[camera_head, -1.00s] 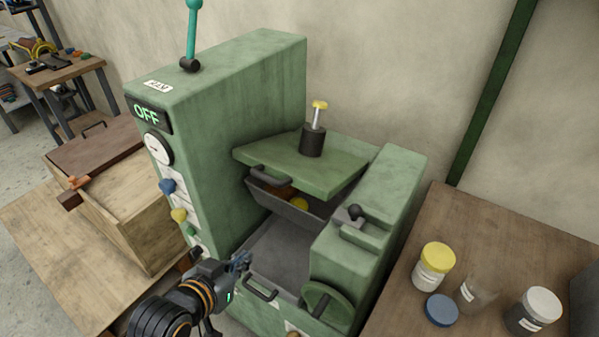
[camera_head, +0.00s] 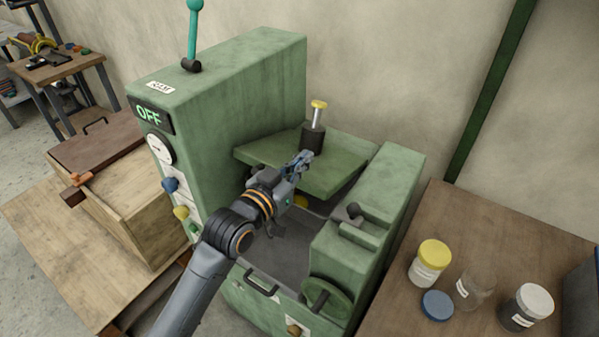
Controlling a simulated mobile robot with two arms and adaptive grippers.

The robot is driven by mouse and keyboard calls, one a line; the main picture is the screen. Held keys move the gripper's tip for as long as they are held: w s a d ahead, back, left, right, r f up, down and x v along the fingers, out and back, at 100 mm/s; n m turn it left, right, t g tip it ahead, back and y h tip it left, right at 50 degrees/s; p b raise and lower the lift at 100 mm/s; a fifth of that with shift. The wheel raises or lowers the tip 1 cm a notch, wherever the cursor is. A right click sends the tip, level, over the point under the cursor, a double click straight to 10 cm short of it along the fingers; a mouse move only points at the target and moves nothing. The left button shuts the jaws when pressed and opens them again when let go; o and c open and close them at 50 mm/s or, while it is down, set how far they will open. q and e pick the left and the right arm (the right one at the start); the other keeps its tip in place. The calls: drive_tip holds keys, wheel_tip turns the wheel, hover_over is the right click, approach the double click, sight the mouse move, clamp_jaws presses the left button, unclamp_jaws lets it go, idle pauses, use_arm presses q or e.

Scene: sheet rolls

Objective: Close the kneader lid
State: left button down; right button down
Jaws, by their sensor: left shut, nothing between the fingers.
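The green kneader (camera_head: 190,105) stands in the middle of the head view, with a display reading OFF. Its flat green lid (camera_head: 330,175) carries a black post with a yellow knob (camera_head: 319,104). The lid sits raised above the chamber, with a gap under its front edge. My left gripper (camera_head: 303,158) is shut and empty, over the lid's near part, close to the black post. I cannot tell whether it touches the lid. My arm hides the lid's front handle and part of the chamber (camera_head: 280,248). My right gripper is not in view.
A wooden table (camera_head: 410,325) at right holds a yellow-lidded jar (camera_head: 429,262), a clear jar, a white-lidded jar (camera_head: 527,307) and a blue cap. A wooden box (camera_head: 130,210) stands left. The kneader's right housing (camera_head: 385,195) and tall left column flank the lid.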

use_arm(q)
drive_tip(key=f, duration=0.4)
drive_tip(key=shift+s+a+p, duration=0.3)
drive_tip(key=shift+s+p, duration=0.05)
drive_tip(key=shift+s, duration=0.05)
